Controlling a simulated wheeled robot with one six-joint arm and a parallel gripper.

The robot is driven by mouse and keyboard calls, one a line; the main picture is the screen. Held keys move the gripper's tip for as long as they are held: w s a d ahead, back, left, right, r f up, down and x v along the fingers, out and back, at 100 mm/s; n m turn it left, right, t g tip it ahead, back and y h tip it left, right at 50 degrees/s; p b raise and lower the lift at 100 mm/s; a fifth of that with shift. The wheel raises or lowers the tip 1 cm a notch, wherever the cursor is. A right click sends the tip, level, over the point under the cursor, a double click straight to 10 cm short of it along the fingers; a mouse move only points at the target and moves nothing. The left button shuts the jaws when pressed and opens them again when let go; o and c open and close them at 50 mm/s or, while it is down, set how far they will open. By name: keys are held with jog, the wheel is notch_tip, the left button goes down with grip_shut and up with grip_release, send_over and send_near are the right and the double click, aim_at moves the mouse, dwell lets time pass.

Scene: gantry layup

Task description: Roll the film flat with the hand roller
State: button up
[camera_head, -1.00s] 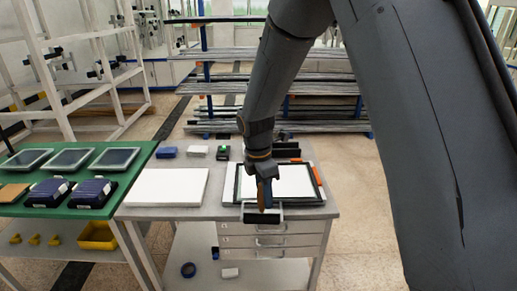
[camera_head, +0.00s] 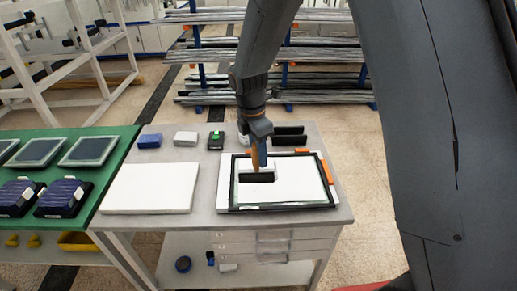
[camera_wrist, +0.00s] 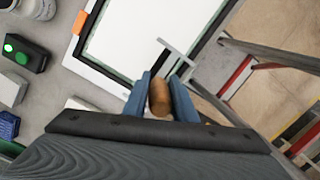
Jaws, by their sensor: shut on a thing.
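The hand roller has a dark cylinder (camera_head: 257,178) and a wooden handle, which shows in the wrist view (camera_wrist: 160,98) with a thin metal frame ahead of it. My gripper (camera_head: 259,160) points down and is shut on the handle; in the wrist view its blue fingers (camera_wrist: 160,95) flank it. The roller is over the left middle part of a white sheet (camera_head: 305,182) inside a black rectangular frame (camera_head: 285,207). I cannot tell whether the cylinder touches the sheet. The film cannot be told apart from the white surface.
A white slab (camera_head: 150,188) lies left of the frame on the grey table (camera_head: 200,222). Small boxes, a green-topped device (camera_head: 216,140) and black blocks (camera_head: 289,135) stand behind. Orange clamps (camera_head: 326,172) sit at the frame's edge. A green table (camera_head: 98,150) holds trays at left.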

aim_at(260, 169)
jog(key=shift+s+f+b, duration=0.1)
jog(key=shift+f+b, duration=1.8)
jog(key=shift+f, duration=0.6)
jog(key=shift+f, duration=0.4)
jog(key=shift+w+d, duration=0.1)
jog(key=shift+w, duration=1.9)
jog(key=shift+s+p, duration=0.4)
jog(key=shift+s, duration=0.75)
jog(key=shift+s+p, duration=0.35)
jog(key=shift+s, duration=0.55)
jog(key=shift+f, duration=0.1)
